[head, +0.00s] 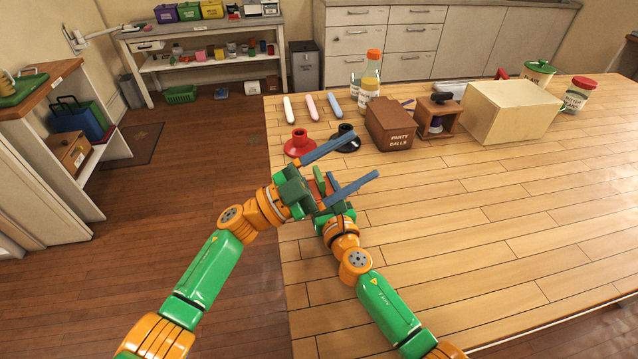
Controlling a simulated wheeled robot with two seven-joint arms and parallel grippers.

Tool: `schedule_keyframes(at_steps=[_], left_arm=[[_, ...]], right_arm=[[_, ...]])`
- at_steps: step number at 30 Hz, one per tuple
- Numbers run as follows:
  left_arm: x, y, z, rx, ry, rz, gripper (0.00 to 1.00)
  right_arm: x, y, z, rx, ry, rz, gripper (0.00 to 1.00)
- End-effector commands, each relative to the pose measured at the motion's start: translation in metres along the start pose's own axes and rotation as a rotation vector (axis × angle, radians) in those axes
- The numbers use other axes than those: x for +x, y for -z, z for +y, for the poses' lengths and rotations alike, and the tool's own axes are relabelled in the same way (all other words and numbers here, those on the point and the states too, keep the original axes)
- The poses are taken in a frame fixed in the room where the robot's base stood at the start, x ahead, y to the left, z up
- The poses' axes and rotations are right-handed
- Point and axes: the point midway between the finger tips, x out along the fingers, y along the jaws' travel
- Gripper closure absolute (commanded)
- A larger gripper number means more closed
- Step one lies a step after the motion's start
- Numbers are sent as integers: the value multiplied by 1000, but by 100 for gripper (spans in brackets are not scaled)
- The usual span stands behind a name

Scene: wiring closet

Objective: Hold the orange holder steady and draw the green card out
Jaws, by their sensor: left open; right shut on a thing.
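The orange holder (325,190) is only partly visible, low between the blue fingers of my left gripper. The green card (319,179) appears as a small upright green piece standing at the holder. My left gripper (365,156) reaches in from the left with its two long blue fingers spread wide, one on each side of the card, touching nothing that I can make out. My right gripper (322,203) comes up from the lower right and is shut on the orange holder; its fingertips are mostly hidden behind my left gripper.
Just beyond are a red cone-shaped stand (299,144) and a black one (345,138). A brown box (390,125), a wooden frame (438,115) and a cream box (510,110) stand further right. The wooden table (500,220) is clear at the front right.

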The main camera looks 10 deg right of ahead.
Motion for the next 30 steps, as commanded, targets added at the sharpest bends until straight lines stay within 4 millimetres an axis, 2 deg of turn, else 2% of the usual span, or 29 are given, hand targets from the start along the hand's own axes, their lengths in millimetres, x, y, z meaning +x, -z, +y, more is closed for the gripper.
schedule_keyframes(at_steps=[1,3,5,7,10,13,15,18,25,30], left_arm=[[24,17,15,141,-142,22,25],[51,35,51,416,-411,52,25],[60,39,81,690,-672,74,25],[56,30,100,990,-960,84,25],[40,8,97,1375,-1316,80,25],[28,-8,74,1658,-1581,67,25],[22,-13,57,1779,-1706,59,25],[19,-18,46,1850,-1786,52,25],[22,-43,56,1857,-1794,51,25],[23,-52,60,1858,-1792,50,25]], right_arm=[[0,0,0,0,0,0,99],[0,0,0,0,0,0,99],[0,0,0,0,0,0,99],[0,0,0,0,0,0,99],[0,0,0,0,0,0,99],[0,0,0,0,0,0,99],[0,0,0,0,0,0,99],[0,0,0,0,0,0,99],[0,0,0,0,0,0,99],[0,0,0,0,0,0,99]])
